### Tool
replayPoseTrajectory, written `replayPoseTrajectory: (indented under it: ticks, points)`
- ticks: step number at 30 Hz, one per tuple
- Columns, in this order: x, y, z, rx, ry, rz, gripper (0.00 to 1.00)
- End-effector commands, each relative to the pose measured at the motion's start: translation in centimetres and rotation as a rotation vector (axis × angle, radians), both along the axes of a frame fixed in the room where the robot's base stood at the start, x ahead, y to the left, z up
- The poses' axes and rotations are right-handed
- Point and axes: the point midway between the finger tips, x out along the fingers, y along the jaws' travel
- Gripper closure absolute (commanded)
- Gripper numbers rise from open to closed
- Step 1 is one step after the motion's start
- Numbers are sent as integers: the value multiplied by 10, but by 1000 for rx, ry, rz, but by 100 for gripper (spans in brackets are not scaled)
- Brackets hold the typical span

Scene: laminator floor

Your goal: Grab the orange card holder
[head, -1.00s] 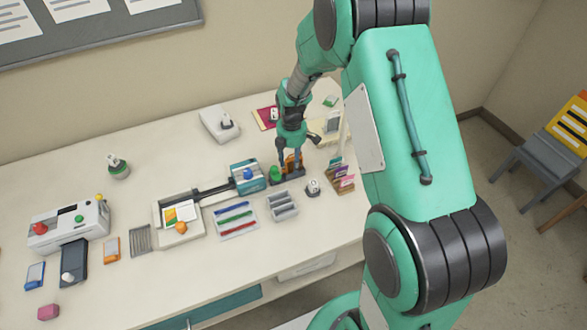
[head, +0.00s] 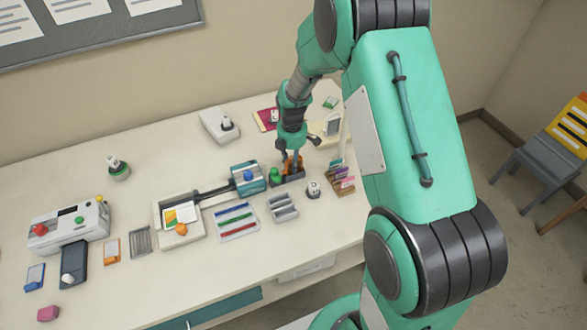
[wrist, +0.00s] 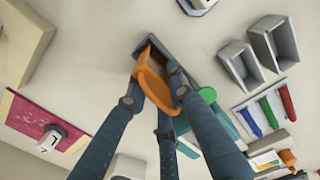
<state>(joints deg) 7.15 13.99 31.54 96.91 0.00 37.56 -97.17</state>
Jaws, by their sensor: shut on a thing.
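The orange card holder (head: 292,166) stands in a small dark tray (head: 292,178) at the right part of the table. In the wrist view the orange card holder (wrist: 152,86) shows as a curved orange piece beside the dark tray wall (wrist: 142,49). My gripper (head: 291,158) points down over it, and its fingers (wrist: 174,92) are shut on it. The fingers hide part of it. A green knob-like thing (head: 275,174) sits close on the left, also in the wrist view (wrist: 207,95).
Colourful cards (head: 341,175) stand close on the right. A grey divided tray (head: 282,207) and a pen tray (head: 235,221) lie in front and to the left. A blue-topped device (head: 248,177) is just left. An orange-framed flat item (head: 111,251) lies far left.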

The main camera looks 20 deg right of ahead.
Motion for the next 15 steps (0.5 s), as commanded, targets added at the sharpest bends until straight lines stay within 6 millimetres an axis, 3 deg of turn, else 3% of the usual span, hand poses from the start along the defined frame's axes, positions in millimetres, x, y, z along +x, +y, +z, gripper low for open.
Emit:
replayPoseTrajectory:
  ticks: [8, 15]
  points:
    - [0, 0, 7, 0, -1, 0, 100]
    - [1, 0, 34, 0, -2, 0, 100]
